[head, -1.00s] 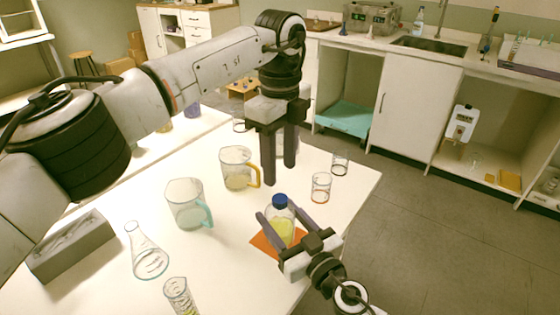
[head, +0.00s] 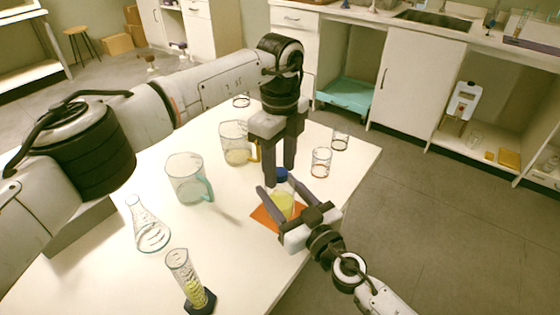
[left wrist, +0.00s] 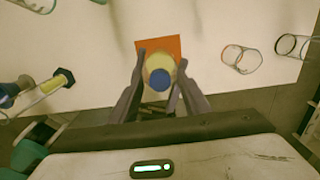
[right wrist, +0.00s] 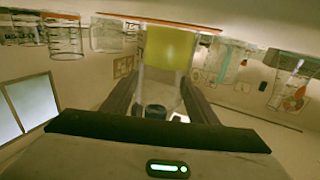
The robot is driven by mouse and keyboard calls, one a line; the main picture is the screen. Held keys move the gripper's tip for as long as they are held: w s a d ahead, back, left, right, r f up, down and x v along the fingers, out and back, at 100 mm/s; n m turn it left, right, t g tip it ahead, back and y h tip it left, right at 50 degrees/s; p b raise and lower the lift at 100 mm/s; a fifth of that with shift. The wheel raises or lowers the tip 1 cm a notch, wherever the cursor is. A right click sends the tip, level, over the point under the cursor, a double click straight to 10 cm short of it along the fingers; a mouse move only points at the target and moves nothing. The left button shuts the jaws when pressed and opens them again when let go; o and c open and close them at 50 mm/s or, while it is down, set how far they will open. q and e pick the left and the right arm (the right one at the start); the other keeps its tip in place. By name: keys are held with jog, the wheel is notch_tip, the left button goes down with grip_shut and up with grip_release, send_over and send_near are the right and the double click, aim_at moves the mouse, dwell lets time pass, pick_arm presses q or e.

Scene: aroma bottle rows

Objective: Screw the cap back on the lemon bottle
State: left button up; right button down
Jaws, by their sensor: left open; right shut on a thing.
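The lemon bottle (head: 280,203) is clear with yellow liquid and stands upright on an orange mat (head: 263,216). Its blue cap (head: 283,174) sits on its neck; whether it is tight I cannot tell. My right gripper (head: 281,190) is shut around the bottle; in the right wrist view the bottle (right wrist: 168,48) stands between its fingers. My left gripper (head: 281,178) points straight down at the cap, open. In the left wrist view the cap (left wrist: 160,83) lies between its fingers, apparently without contact. A left finger partly hides the bottle top in the head view.
Glass beakers with handles (head: 188,178) and (head: 236,143) stand left of the bottle. Small beakers (head: 321,162) and (head: 341,140) stand behind right. A flask (head: 150,235) and a graduated cylinder (head: 190,282) stand at the front left. The table's right edge is close.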

pick_arm(q)
grip_shut()
jog(key=m, duration=0.6)
jog(key=shift+m, duration=0.4)
jog(key=m, duration=1.2)
jog(key=shift+m, duration=0.3)
jog(key=m, duration=0.8)
jog(key=shift+o, duration=0.6)
grip_release()
